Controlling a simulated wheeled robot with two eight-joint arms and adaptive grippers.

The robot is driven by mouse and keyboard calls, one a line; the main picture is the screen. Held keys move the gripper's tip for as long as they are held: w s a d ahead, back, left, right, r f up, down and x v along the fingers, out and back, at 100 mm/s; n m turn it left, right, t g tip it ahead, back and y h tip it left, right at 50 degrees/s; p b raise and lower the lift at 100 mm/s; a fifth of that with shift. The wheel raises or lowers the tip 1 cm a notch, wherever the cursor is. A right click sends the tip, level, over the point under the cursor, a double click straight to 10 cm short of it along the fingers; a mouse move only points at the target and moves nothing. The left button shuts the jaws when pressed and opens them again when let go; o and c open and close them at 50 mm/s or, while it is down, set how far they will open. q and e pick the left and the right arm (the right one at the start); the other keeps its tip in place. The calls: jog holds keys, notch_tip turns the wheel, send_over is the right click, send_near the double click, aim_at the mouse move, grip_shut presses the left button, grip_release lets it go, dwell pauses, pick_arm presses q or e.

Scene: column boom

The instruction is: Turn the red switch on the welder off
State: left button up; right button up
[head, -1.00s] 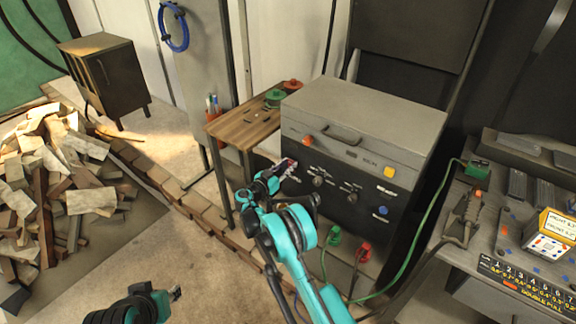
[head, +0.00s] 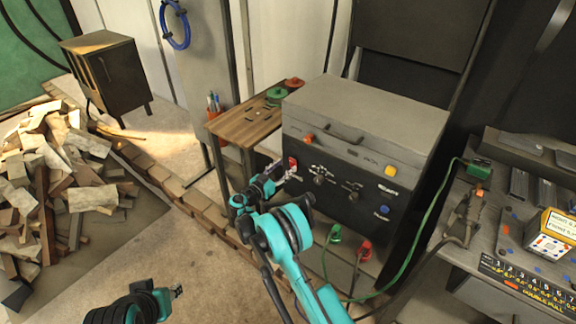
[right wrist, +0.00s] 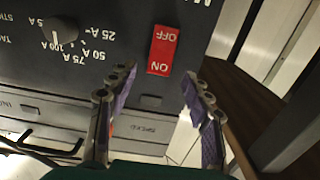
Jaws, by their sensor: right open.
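The welder (head: 365,115) is a grey and black box with knobs on its front panel. Its red switch (head: 293,163) is at the left end of the panel. In the right wrist view the red switch (right wrist: 161,50) shows OFF and ON lettering, upside down in the picture. My right gripper (head: 285,178) is at the panel, just below the switch in the head view. In the wrist view my right gripper (right wrist: 160,85) is open, its fingers on either side of the switch's line and apart from it. My left gripper (head: 178,292) is low at the left, its jaws too small to judge.
A small wooden table (head: 245,125) stands left of the welder. Green and red plugs (head: 335,234) with cables hang below the panel. A workbench (head: 450,250) with tools is at the right.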

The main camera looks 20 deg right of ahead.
jog(key=v, duration=0.9)
jog(key=s+d+r+n+g+y, duration=0.3)
jog(key=s+d+r+n+y, duration=0.4)
jog(key=s+r, duration=0.6)
jog(key=s+a+n+y, duration=0.3)
jog(key=s+y, duration=0.3)
jog(key=s, duration=2.1)
jog(key=shift+f+g+y, duration=0.2)
jog(key=shift+g+y, duration=0.1)
jog(key=shift+y, duration=0.1)
